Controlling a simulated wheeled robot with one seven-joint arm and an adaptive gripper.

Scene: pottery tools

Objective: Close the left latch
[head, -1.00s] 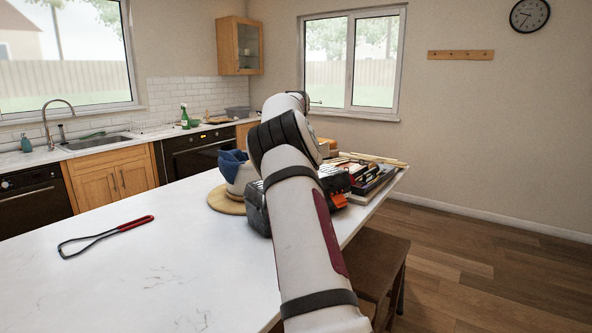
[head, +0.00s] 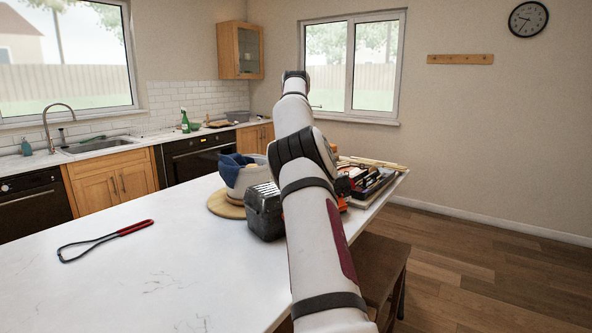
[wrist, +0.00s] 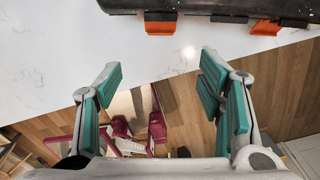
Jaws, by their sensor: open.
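A black toolbox (wrist: 215,8) lies along the top edge of the wrist view. Two orange latches show on its near side: one left of centre (wrist: 160,22) and one to the right (wrist: 264,27). Both stick out over the white worktop. I cannot tell whether either is fastened. In the head view the dark toolbox (head: 262,212) is partly hidden behind my arm. My gripper (wrist: 160,79) is open and empty, with teal pads wide apart. In the wrist view, its fingertips lie below the latches, apart from the toolbox. The head view hides the gripper.
A bowl with blue cloth (head: 238,172) stands on a round wooden board (head: 222,208) left of the toolbox. Tools and books (head: 372,182) lie to its right. A red-handled wire tool (head: 105,239) lies on the white worktop (head: 165,285). A brown stool (head: 375,262) stands by the edge.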

